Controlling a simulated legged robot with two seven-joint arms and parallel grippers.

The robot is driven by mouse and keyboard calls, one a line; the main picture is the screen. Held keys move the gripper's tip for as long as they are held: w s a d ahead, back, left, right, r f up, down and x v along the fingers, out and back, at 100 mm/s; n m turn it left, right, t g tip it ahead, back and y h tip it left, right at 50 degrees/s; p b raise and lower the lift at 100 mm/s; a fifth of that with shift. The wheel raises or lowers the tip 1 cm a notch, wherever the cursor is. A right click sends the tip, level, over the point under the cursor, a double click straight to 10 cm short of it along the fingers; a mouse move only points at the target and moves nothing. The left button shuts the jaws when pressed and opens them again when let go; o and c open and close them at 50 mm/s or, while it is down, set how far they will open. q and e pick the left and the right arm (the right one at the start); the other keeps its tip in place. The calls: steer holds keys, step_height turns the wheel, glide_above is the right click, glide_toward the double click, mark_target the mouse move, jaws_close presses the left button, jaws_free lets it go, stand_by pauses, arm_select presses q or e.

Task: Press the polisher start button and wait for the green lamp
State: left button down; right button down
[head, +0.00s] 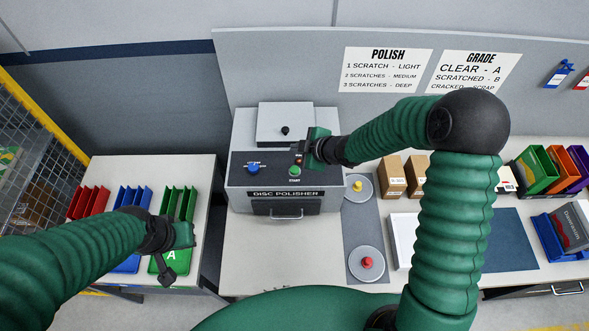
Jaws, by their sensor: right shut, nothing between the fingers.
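The disc polisher (235,197) is a grey machine with a dark sloped panel, standing on the bench. My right gripper (300,159) is shut and empty, at the panel just behind the green button. I cannot tell whether it touches the panel. No lit green lamp can be made out; the gripper covers part of the panel there. My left gripper (168,277) hangs over the green bin marked A (180,204); its jaw state is unclear.
Two round plates with a yellow knob (357,185) and a red knob (367,263) lie right of the polisher. Cardboard boxes (391,176), a white tray (403,240) and coloured bins (538,168) stand further right. Red (88,202) and blue bins (132,200) are at left.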

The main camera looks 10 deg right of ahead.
mark_target(293, 168)
step_height(293, 168, down, 8)
steer(key=b, duration=0.6)
steer(key=shift+w+f+b, duration=0.1)
steer(key=shift+b, duration=0.3)
stand_by(1.2)
steer(key=shift+f+b, duration=0.3)
steer(key=shift+f+b, duration=0.7)
steer(key=shift+f, duration=0.2)
stand_by(0.7)
stand_by(0.4)
steer(key=shift+r+p, duration=1.2)
steer(key=shift+r, duration=0.1)
step_height(293, 168, up, 5)
steer(key=p, duration=0.4)
steer(key=shift+r+p, duration=0.1)
steer(key=shift+p, duration=0.3)
